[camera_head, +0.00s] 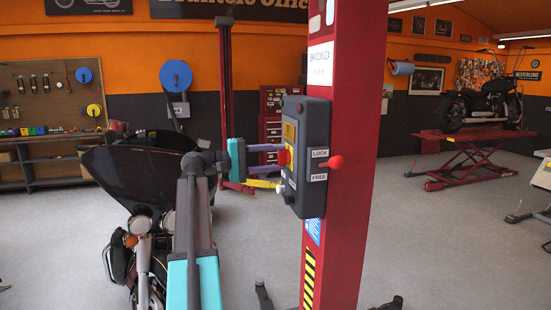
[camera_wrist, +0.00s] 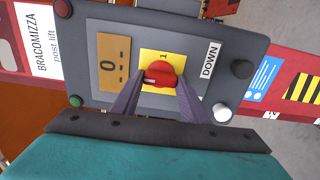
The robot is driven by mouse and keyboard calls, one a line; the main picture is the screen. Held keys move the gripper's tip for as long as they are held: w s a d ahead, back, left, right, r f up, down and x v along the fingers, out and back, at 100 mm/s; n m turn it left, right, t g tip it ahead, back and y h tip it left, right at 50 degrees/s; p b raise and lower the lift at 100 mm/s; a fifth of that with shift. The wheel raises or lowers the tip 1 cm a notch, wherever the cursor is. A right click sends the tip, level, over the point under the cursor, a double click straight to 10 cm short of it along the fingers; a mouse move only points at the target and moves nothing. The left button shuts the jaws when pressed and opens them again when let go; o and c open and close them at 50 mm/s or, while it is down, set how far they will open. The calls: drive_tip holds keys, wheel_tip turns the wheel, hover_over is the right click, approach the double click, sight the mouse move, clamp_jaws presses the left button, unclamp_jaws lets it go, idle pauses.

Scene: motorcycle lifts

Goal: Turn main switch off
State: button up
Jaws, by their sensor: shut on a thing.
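The main switch, a red rotary knob (camera_wrist: 160,76) on a yellow plate, sits on the dark grey control box (camera_head: 310,190) of the red lift post. It also shows in the head view (camera_head: 283,157). In the wrist view a pale mark on the knob's left side shows, and a "1" is printed beside the knob. My gripper (camera_wrist: 158,82) has its two purple fingers on either side of the knob and is shut on it. It reaches the box from the left in the head view. The knob's underside is partly hidden by the fingers.
A white button (camera_wrist: 222,112), a black button (camera_wrist: 242,69) and a green button (camera_wrist: 75,101) surround the switch. A red-knobbed lever (camera_head: 334,162) with LOCK and FREE labels is on the box's side. A motorcycle (camera_head: 141,245) stands close left below my arm.

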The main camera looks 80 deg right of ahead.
drive_tip(key=o, duration=1.1)
drive_tip(key=shift+s, duration=0.15)
drive_tip(key=shift+c, duration=0.2)
drive_tip(key=b+v, duration=0.3)
drive_tip(key=v, duration=1.1)
drive_tip(key=shift+b, duration=0.35)
